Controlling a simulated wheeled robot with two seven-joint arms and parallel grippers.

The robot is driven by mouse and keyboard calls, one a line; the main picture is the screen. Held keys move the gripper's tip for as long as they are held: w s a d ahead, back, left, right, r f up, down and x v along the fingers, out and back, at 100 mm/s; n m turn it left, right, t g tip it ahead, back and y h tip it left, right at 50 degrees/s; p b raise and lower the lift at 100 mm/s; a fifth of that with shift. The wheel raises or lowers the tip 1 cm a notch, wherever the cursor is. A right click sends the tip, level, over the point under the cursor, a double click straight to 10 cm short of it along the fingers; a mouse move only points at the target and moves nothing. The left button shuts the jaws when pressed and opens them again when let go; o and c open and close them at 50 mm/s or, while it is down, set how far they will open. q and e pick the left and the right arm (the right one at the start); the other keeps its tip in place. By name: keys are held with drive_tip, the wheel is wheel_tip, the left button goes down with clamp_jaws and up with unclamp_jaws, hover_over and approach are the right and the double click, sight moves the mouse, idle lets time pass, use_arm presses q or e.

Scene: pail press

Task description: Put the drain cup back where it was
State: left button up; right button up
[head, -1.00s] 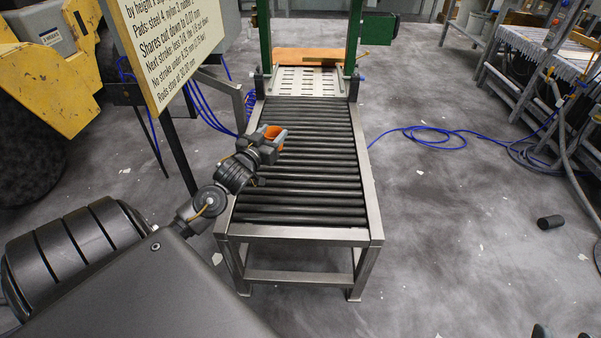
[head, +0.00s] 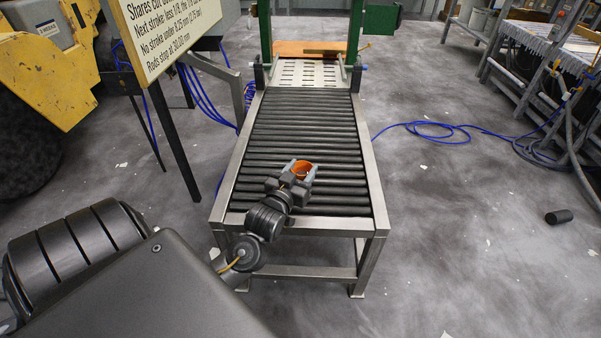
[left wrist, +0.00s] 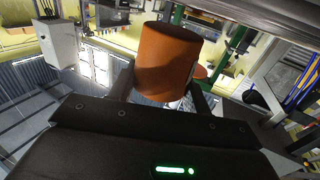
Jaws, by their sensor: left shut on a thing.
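The drain cup is an orange, round, open-topped cup (head: 302,168). My left gripper (head: 297,175) is shut on it, with a finger on either side. The cup is over the near part of the black roller conveyor (head: 310,148); I cannot tell how high above the rollers it is. In the left wrist view the cup's orange side wall (left wrist: 166,62) fills the space between the fingers. My right gripper is not in view.
A slotted metal plate (head: 308,73) and green press posts (head: 355,30) stand at the conveyor's far end. A sign board (head: 170,32) stands at left. A dark cylinder (head: 559,217) and blue hose (head: 440,131) lie on the floor at right. The far rollers are clear.

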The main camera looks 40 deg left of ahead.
use_arm(q)
wheel_tip(320, 180, down, 3)
drive_tip(key=shift+a+r+b, duration=0.1)
drive_tip(key=shift+b, duration=0.4)
drive_tip(key=shift+r, duration=0.15)
drive_tip(key=o, duration=1.1)
